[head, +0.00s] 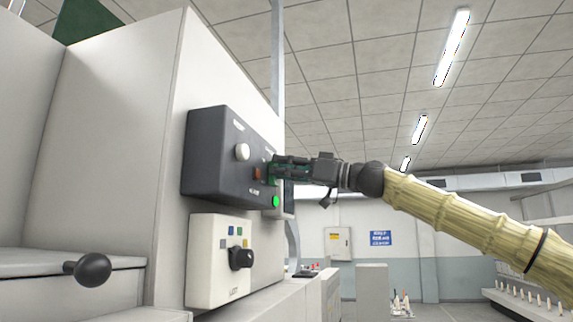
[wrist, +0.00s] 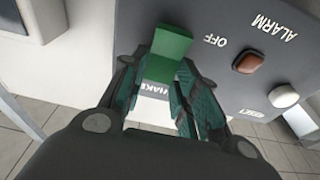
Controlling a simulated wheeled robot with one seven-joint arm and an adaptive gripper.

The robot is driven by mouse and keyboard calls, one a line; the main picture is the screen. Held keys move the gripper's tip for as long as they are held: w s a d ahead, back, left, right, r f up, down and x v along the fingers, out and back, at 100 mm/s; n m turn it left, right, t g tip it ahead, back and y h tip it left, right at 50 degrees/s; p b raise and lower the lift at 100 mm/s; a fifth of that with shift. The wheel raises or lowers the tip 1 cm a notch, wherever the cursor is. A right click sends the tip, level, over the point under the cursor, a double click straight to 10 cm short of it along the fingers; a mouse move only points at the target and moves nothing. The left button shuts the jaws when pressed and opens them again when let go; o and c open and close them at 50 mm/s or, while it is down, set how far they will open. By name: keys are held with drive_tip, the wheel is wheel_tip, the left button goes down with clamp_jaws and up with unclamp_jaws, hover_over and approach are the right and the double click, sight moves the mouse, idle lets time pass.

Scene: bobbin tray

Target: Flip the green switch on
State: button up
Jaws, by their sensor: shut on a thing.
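The green switch (wrist: 168,55) is a green block on the dark control box (wrist: 225,25), beside the word OFF in the wrist view. My gripper (wrist: 157,78) has its two fingers on either side of the green switch and is shut on it. In the head view my gripper (head: 276,168) reaches the right part of the dark control box (head: 212,180) from the right and largely hides the green switch there. Part of a label under the switch is covered by the fingers.
A red-brown button (wrist: 249,62) and a white button (wrist: 284,96) sit near the switch. A round green light (head: 275,201) is below my gripper. A pale panel with a black knob (head: 241,257) is under the box. Open room lies to the right.

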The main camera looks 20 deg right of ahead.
drive_tip(key=shift+w+a+r+g+h+p, duration=0.1)
drive_tip(key=shift+a+g+h+p, duration=0.15)
drive_tip(key=shift+h, duration=0.25)
drive_tip(key=shift+d, duration=0.1)
drive_tip(key=o, duration=0.9)
drive_tip(key=shift+r, duration=0.1)
drive_tip(key=shift+c, duration=0.2)
drive_tip(key=shift+o, duration=0.8)
drive_tip(key=shift+w, duration=0.2)
drive_tip(key=shift+s, duration=0.1)
drive_tip(key=r+v, duration=0.1)
drive_tip(key=v, duration=1)
drive_tip(key=shift+s+d+f, duration=0.25)
drive_tip(key=shift+d+f, duration=0.1)
drive_tip(key=shift+f, duration=0.05)
